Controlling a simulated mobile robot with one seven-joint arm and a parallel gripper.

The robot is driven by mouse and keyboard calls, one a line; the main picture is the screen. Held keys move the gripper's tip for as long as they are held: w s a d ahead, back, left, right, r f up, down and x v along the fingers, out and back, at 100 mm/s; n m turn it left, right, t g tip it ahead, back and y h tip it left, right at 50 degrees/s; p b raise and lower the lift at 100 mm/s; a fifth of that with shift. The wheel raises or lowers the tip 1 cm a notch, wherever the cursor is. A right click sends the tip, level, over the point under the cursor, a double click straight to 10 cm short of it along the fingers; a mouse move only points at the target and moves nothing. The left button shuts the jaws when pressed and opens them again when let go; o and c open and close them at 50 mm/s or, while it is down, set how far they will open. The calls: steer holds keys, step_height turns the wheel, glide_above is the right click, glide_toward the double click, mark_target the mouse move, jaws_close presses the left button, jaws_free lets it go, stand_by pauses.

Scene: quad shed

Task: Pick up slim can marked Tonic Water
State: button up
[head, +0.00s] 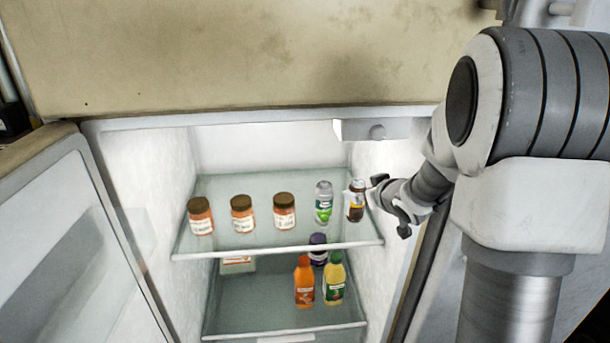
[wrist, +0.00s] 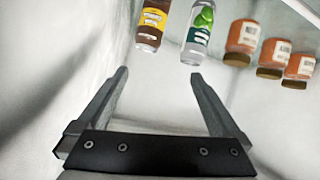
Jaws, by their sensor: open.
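A slim silver and green can (head: 323,203) stands upright on the upper glass shelf of the open fridge; it also shows in the wrist view (wrist: 198,34). A brown and yellow slim can (head: 356,201) stands just right of it, and appears left of it in the wrist view (wrist: 153,25). The lettering is too small to read, so I cannot confirm which is marked Tonic Water. My gripper (wrist: 158,75) is open and empty, its fingers pointing toward the two cans. In the head view my gripper is at the fridge's right side, close to the brown can.
Several orange jars with brown lids (head: 242,214) stand left of the cans on the upper shelf (head: 270,247). An orange bottle (head: 304,282) and a yellow-green bottle (head: 334,280) stand lower. The fridge's right wall (head: 385,160) is close to my gripper.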

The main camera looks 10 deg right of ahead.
mark_target(329, 204)
steer(key=w+a+f+y, duration=0.1)
steer(key=w+a+f, duration=0.1)
steer(key=f, duration=0.1)
steer(key=w+a+f+n+y, duration=0.1)
steer(key=w+a+f+y, duration=0.1)
steer(key=f, duration=0.1)
steer(key=w+a+f+n+y, duration=0.1)
steer(key=w+a+f, duration=0.1)
steer(key=f, duration=0.1)
steer(key=shift+w+f+y, duration=0.3)
steer(key=shift+w+y, duration=0.1)
steer(key=b+x, duration=0.1)
steer(key=x, duration=0.4)
steer(key=shift+w+b, duration=0.35)
jaws_close()
